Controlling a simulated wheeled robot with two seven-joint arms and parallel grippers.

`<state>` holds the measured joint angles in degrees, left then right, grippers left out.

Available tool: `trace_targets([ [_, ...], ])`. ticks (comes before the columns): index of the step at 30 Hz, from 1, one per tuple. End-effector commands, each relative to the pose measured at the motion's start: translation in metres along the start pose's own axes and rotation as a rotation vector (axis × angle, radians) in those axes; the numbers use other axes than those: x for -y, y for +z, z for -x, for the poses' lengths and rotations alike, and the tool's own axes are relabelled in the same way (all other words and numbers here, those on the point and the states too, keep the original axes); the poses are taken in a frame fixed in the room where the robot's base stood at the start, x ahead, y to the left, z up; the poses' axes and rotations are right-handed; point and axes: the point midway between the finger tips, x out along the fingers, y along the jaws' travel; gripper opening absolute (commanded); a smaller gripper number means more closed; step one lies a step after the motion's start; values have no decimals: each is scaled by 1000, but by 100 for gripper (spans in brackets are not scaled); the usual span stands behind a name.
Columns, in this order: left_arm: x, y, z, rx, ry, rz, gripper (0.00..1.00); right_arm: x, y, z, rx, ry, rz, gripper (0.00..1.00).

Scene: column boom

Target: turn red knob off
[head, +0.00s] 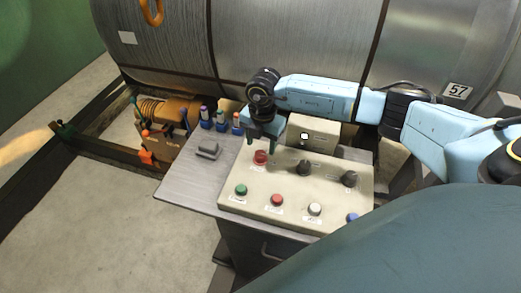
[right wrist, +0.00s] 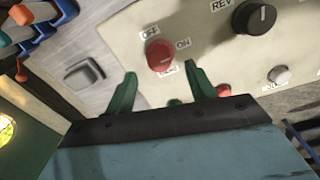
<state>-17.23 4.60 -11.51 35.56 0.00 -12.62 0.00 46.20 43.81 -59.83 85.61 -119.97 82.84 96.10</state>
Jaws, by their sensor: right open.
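The red knob (head: 260,157) sits at the upper left of a cream control panel (head: 330,190). In the right wrist view the red knob (right wrist: 160,56) has labels around it, "OFF" at its upper left and "ON" at its right. My right gripper (head: 265,144) is just above the knob in the head view. In the right wrist view the green fingers of the right gripper (right wrist: 163,82) are spread apart and empty, with the knob beyond and between their tips. I see no contact with the knob. My left gripper is out of view.
The panel also carries two black knobs (head: 304,168) and a green button (head: 240,190), a red button (head: 277,200) and a white button (head: 315,209). A large metal drum (head: 300,40) is behind.

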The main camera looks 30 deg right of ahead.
Motion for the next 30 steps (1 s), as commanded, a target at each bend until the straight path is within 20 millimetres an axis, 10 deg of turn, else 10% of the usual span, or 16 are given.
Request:
trace_targets([
  [19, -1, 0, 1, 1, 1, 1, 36, 0, 0, -43, 0, 1, 1, 55],
  [30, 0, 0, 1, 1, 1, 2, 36, 0, 0, -43, 0, 1, 1, 10],
])
